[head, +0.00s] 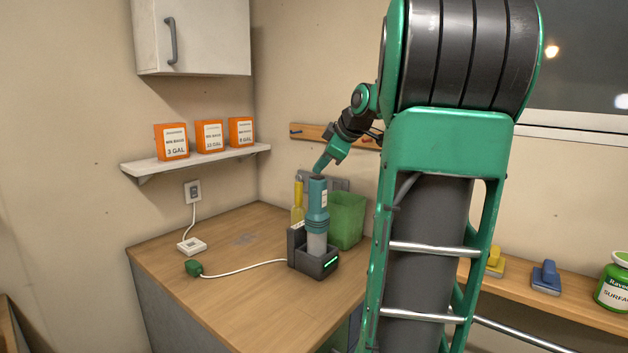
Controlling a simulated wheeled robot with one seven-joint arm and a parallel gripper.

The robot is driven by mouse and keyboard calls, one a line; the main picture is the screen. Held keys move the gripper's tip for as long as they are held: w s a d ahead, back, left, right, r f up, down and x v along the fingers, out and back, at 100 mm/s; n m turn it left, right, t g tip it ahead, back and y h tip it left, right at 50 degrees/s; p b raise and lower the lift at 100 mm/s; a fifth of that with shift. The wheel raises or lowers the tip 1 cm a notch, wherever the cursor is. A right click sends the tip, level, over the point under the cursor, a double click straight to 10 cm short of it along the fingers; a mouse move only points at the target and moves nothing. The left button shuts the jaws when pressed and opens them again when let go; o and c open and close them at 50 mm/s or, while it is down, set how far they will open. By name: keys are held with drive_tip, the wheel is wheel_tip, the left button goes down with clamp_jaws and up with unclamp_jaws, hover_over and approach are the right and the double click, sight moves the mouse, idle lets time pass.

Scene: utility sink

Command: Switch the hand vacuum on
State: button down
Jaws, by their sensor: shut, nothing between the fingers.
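The hand vacuum (317,196), teal with a clear grey lower part, stands upright in a dark charging dock (318,272) on the wooden counter. The dock's front shows a bright green strip. My gripper (318,172) is shut, with its tips at or just above the vacuum's top end. I cannot tell whether they touch it. No switch on the vacuum can be made out from here. A white cord runs from the dock to a green plug (194,268) lying on the counter, apart from the white socket block (192,246).
A yellow bottle (298,197) and a green bin (346,222) stand close behind the vacuum. A wall outlet (193,191) feeds the socket block. A shelf (197,164) holds orange boxes. The counter's front left is clear. My arm hides the right part of the counter.

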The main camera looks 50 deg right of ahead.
sight(320, 178)
drive_tip(key=shift+f, duration=0.4)
idle(0.6)
drive_tip(key=shift+r, duration=0.8)
drive_tip(key=shift+r, duration=0.15)
drive_tip(key=shift+r, duration=2.4)
